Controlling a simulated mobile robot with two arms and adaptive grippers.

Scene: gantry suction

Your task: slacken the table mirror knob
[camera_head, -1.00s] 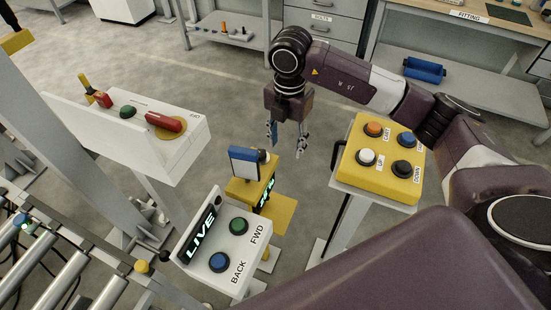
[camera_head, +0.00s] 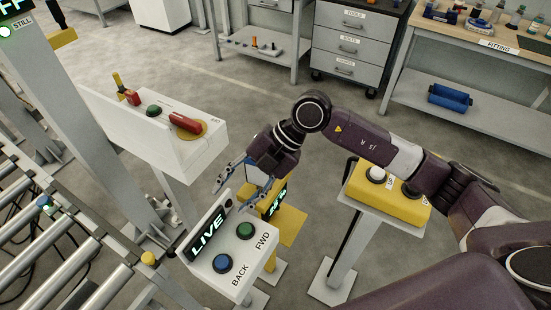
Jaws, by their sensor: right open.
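I cannot make out a table mirror or its knob for certain. My right gripper (camera_head: 236,198) is open and points down and to the left, just behind the white LIVE panel. Its fingers are spread, and I see nothing between them. The yellow stand (camera_head: 290,222) with a green lit display is partly hidden behind my right gripper and wrist. The small blue-and-white panel with a pale round knob, seen on that stand earlier, is now hidden by the gripper. My left gripper is not in view.
The white LIVE panel (camera_head: 213,262) has a green and a blue button. A yellow button box (camera_head: 400,208) stands under my right forearm. A white console (camera_head: 140,137) with a red handle stands at left. Rollers (camera_head: 60,265) lie lower left. Open floor lies behind.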

